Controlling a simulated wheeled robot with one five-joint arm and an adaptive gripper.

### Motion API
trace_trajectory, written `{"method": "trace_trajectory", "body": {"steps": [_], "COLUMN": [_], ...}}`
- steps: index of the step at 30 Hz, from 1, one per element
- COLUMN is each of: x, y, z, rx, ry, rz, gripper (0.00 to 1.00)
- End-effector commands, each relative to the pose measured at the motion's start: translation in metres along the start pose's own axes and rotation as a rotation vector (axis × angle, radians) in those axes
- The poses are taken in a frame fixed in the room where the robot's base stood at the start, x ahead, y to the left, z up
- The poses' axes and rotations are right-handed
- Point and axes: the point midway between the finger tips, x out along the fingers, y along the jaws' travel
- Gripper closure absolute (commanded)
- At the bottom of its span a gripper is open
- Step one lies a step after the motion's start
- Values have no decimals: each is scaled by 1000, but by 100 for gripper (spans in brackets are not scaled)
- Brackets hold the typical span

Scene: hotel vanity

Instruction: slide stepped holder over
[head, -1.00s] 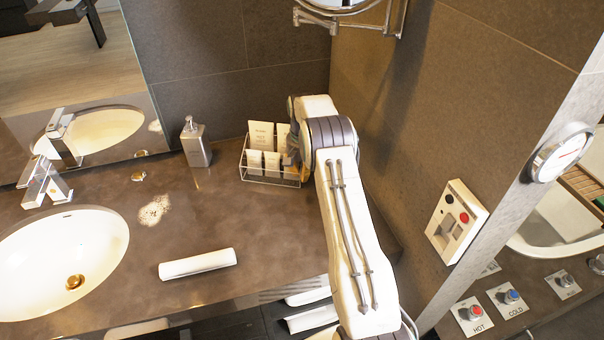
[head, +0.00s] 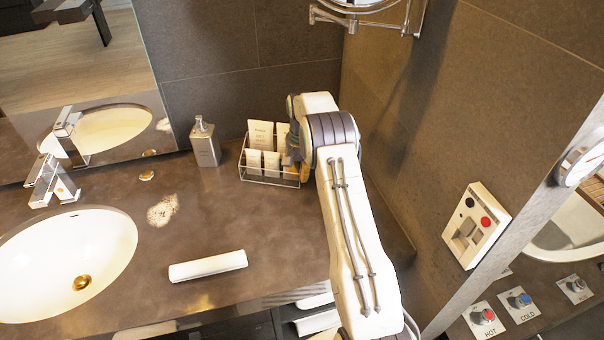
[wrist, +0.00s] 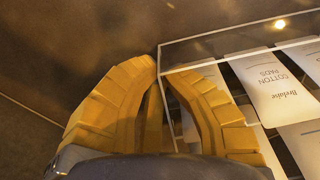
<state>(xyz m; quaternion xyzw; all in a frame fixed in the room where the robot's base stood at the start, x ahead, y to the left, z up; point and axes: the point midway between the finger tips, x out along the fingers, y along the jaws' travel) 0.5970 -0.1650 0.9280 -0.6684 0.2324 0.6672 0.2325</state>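The stepped holder (head: 270,182) is a clear, thin-edged rack on the back of the counter, upright, with white printed packets standing in two rows. In the wrist view, a corner of its clear wall (wrist: 225,42) is at my fingertips, with a "Cotton Pads" packet inside. My gripper (wrist: 154,64) has ribbed yellow fingers whose tips meet; it looks shut, with nothing seen held between them. It is against or very near the holder's right end; exact contact is hard to tell. In the head view my arm hides this end, and the gripper (head: 292,165) shows only partly.
A grey soap dispenser (head: 205,143) stands just left of the holder, with a narrow gap between. A rolled white towel (head: 208,266) lies near the front edge. The tiled wall (head: 450,120) is close on the right.

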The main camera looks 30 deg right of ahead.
Motion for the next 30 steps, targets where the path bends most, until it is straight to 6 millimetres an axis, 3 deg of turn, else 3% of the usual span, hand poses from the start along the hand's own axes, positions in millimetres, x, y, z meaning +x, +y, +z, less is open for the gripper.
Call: {"method": "trace_trajectory", "body": {"steps": [1,2,3,10,20,30], "x": [1,1,1,0,-3,-50], "y": [0,0,0,0,0,0], "z": [0,0,0,0,0,-1], "rx": [0,0,0,0,0,0], "ry": [-2,-2,-2,-2,-1,2], "rz": [1,1,1,1,0,-1], "gripper": [100,90,86,66,66,66]}}
